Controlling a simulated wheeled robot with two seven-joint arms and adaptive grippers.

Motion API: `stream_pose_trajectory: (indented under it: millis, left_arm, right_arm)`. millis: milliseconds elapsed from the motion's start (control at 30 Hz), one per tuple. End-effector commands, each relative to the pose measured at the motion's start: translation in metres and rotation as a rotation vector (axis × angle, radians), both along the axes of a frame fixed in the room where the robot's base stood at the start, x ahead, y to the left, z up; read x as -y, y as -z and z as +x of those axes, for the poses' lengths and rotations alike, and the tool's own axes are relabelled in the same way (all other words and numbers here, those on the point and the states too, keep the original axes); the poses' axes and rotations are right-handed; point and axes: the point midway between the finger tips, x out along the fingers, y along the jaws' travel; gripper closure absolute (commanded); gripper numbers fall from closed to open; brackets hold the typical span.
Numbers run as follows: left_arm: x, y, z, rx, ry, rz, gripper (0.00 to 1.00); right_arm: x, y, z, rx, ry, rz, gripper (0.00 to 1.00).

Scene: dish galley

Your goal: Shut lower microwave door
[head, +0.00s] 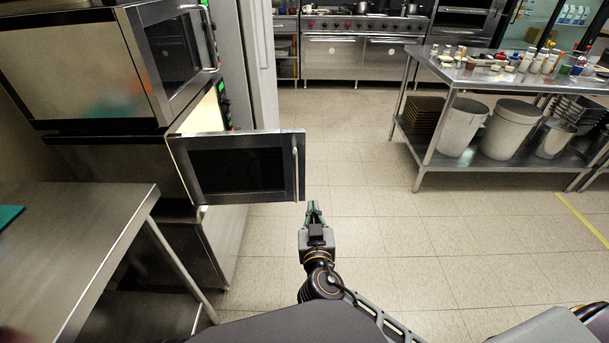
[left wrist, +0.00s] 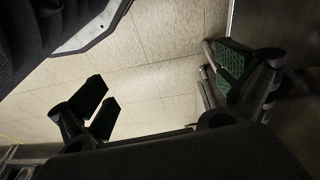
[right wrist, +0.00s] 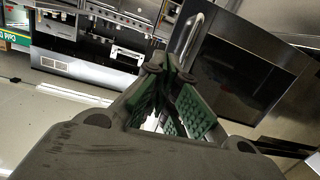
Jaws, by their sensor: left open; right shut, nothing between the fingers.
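The lower microwave door (head: 238,172) stands wide open, swung out from the lower microwave toward the right in the head view. It has a dark window and a steel frame. Its vertical bar handle (head: 296,172) is at the free right edge. My right gripper (head: 313,210) is shut and empty, just below and right of that edge; contact with the door cannot be told. In the right wrist view the door (right wrist: 240,72) and handle (right wrist: 187,40) lie just beyond the fingertips. My left gripper (left wrist: 165,88) is open and empty above the floor, outside the head view.
The upper microwave (head: 75,65) sits above, its door (head: 172,50) showing at its right. A steel table (head: 75,235) stands at left, close to the microwaves. A steel shelf table (head: 470,75) with bottles and bins is at right. The floor (head: 400,240) between is clear.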

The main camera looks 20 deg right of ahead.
Motion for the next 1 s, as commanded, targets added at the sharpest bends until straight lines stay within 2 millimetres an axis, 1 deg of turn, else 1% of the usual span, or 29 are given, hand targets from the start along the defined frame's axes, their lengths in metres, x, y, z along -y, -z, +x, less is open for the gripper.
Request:
stream_pose_trajectory:
  millis: [100,267,733,867,1000]
  left_arm:
    - [0.002,0.004,-0.002,-0.004,0.003,-0.005,0.0]
    - [0.004,0.005,-0.003,-0.006,0.005,-0.007,0.0]
    - [0.003,0.005,-0.004,-0.008,0.005,-0.006,0.0]
    - [0.003,0.007,-0.004,-0.014,0.005,-0.003,0.0]
    - [0.001,0.01,-0.005,-0.02,0.005,0.001,0.0]
  right_arm:
    - [-0.01,-0.017,-0.002,0.081,-0.021,0.016,1.0]
    - [-0.015,-0.029,-0.003,0.13,-0.034,0.029,1.0]
    - [-0.015,-0.03,-0.001,0.132,-0.035,0.029,1.0]
    - [-0.014,-0.03,0.004,0.132,-0.035,0.029,1.0]
    - [-0.012,-0.031,0.013,0.132,-0.034,0.028,1.0]
